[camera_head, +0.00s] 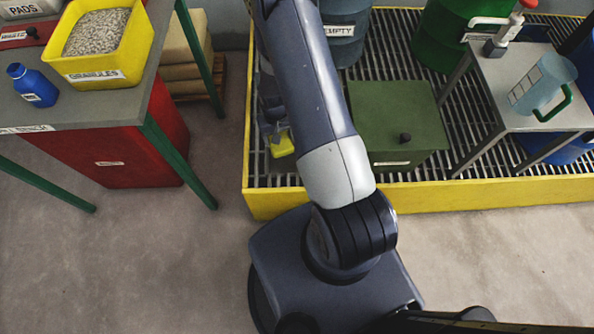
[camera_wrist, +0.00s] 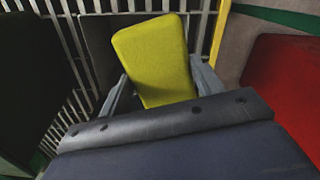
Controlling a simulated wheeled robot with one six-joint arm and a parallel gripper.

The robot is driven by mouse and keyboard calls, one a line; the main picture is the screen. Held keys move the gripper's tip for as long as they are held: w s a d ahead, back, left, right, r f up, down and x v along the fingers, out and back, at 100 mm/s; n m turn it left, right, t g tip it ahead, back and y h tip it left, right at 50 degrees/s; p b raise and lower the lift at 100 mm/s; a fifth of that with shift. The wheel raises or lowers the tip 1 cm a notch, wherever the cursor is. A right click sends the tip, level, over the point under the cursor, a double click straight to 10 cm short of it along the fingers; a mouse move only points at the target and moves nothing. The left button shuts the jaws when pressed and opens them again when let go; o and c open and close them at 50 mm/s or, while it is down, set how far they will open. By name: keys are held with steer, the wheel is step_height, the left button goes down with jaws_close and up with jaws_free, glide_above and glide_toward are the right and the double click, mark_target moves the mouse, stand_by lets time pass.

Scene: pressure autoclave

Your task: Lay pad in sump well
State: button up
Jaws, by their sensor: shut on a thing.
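A yellow pad (camera_head: 282,144) is held by my gripper (camera_head: 276,132) over the left part of the grated spill deck, left of the green box. In the wrist view the pad (camera_wrist: 155,58) stands out between the two grey fingers of my gripper (camera_wrist: 160,88), which are shut on its sides. A dark grey, flat-looking area (camera_wrist: 98,45) set in the grating shows behind and left of the pad; it looks like the sump well. A grey patch (camera_head: 284,166) shows below the pad in the head view. I cannot tell the pad's height above it. My arm hides part of this area.
The deck has a raised yellow rim (camera_head: 450,193). A green lidded box (camera_head: 395,120) stands close right of my gripper. A small table (camera_head: 520,90) with a jug stands further right. A bench (camera_head: 100,105) with a yellow granules tub stands left, above a red bin (camera_head: 115,150).

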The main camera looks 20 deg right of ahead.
steer(key=w+d+f+m+b, duration=0.2)
steer(key=d+f+b, duration=0.2)
steer(key=f+b, duration=0.7)
steer(key=w+d+f+m+b, duration=0.15)
steer(key=d+f+b, duration=0.25)
steer(key=f+b, duration=0.75)
steer(key=b, duration=0.3)
glide_toward(296, 167)
step_height(296, 167, down, 6)
steer(key=shift+s+r, duration=0.1)
steer(key=shift+r, duration=0.15)
steer(key=shift+f+b, duration=0.1)
steer(key=shift+b, duration=0.2)
steer(key=shift+f, duration=0.2)
steer(key=o, duration=1)
steer(key=shift+r, duration=0.15)
step_height(296, 167, up, 12)
steer(key=p, duration=0.4)
steer(key=shift+r, duration=0.15)
